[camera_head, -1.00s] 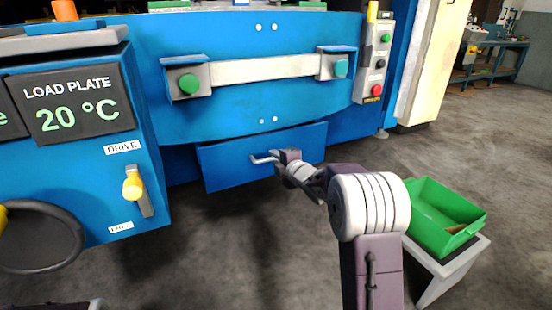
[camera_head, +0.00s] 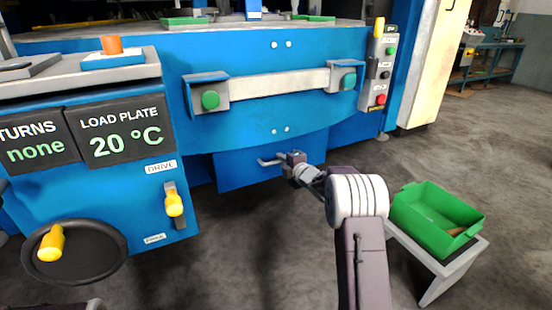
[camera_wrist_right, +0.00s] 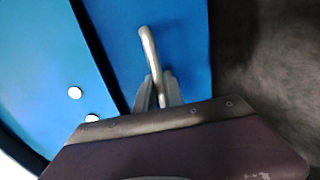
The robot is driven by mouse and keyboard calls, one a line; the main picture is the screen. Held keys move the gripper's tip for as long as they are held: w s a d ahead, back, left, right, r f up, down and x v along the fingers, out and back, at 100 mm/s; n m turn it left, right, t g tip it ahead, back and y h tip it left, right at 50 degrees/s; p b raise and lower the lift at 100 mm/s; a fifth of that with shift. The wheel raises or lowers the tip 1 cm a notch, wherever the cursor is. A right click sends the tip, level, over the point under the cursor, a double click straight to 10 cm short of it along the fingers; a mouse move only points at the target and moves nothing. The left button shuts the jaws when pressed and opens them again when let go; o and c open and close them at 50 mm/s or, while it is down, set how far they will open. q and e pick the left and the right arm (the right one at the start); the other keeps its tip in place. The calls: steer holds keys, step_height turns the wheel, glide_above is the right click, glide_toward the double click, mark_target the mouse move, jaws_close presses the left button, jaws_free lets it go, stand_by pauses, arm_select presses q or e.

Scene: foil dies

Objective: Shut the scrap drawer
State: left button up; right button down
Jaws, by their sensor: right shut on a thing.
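The scrap drawer (camera_head: 240,172) is a plain blue front low on the blue machine, under its curved panel. Its top is hidden, and how far it stands out is hard to tell. A bent metal bar handle (camera_head: 268,162) sits on it. My right gripper (camera_head: 286,161) is shut on the handle. In the right wrist view, the handle (camera_wrist_right: 148,45) rises from between the right gripper's fingers (camera_wrist_right: 158,92) in front of the drawer front (camera_wrist_right: 190,45). A dark gap runs along one edge of the drawer.
A green bin (camera_head: 434,220) stands on a low stand (camera_head: 440,270) right of my right arm. A box with a display, a handwheel (camera_head: 75,252) and a yellow-handled lever (camera_head: 173,205) juts out at left. Floor before the drawer is clear.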

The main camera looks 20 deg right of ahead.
steer(key=shift+w+r, duration=0.15)
steer(key=shift+r, duration=0.05)
arm_select(q)
steer(key=shift+s+a+r, duration=0.1)
steer(key=shift+a+r, duration=0.25)
steer(key=shift+r, duration=0.05)
arm_select(e)
steer(key=c, duration=1.5)
jaws_free()
steer(key=shift+w, duration=0.15)
steer(key=shift+o, duration=0.2)
steer(key=shift+f, duration=0.1)
arm_select(q)
step_height(320, 180, up, 4)
steer(key=p, duration=0.4)
steer(key=shift+r, duration=0.1)
arm_select(e)
steer(key=v, duration=0.9)
